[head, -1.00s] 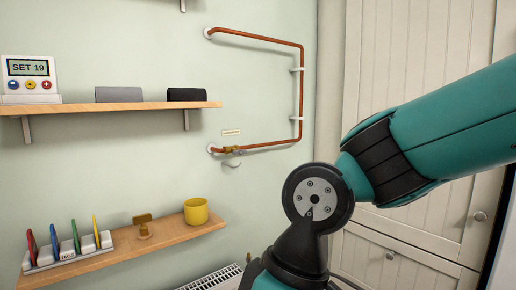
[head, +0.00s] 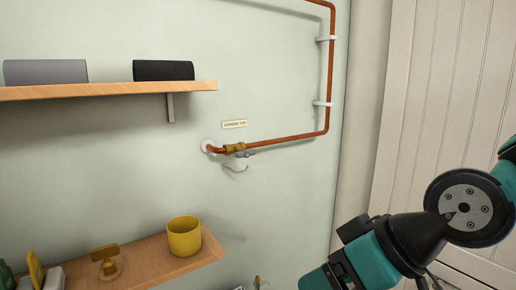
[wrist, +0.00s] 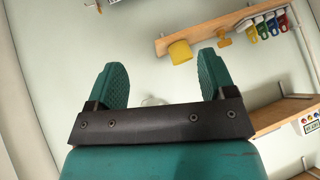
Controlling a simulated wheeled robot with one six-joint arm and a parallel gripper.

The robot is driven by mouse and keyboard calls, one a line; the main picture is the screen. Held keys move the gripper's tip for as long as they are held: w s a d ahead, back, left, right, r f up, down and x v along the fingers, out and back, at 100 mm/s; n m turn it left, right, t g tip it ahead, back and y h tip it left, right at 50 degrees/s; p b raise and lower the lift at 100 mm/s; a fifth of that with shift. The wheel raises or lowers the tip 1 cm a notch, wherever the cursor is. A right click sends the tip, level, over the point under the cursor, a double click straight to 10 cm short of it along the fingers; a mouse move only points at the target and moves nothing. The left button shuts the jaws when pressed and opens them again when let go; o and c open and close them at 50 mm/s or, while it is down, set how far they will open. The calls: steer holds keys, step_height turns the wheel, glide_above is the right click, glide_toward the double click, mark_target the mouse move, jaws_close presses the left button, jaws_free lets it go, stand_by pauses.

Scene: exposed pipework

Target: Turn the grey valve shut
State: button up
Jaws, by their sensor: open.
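The valve (head: 235,149) is a brass body on the lower run of a copper pipe, close to the wall. Its small grey handle (head: 246,154) shows at the valve's right side, roughly along the pipe. A small label (head: 234,124) is on the wall above it. My gripper (wrist: 168,66) is open and empty in the wrist view, its two green fingers wide apart. In the head view only my arm shows, at the lower right, well away from the valve.
An upper shelf (head: 110,90) holds two speaker-like boxes.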

steer(key=w+a+r+t+y, duration=0.2)
steer(key=w+a+r+t, duration=0.15)
steer(key=w, duration=0.35)
steer(key=t+p, duration=0.2)
steer(key=t, duration=0.5)
glide_toward(247, 153)
steer(key=shift+m+y, duration=0.3)
steer(key=shift+y, duration=0.1)
steer(key=p+x, duration=0.6)
steer(key=x, duration=0.4)
steer(key=shift+w+f+p, duration=0.2)
steer(key=shift+w+p, duration=0.2)
steer(key=shift+c, duration=0.2)
steer(key=c, duration=0.9)
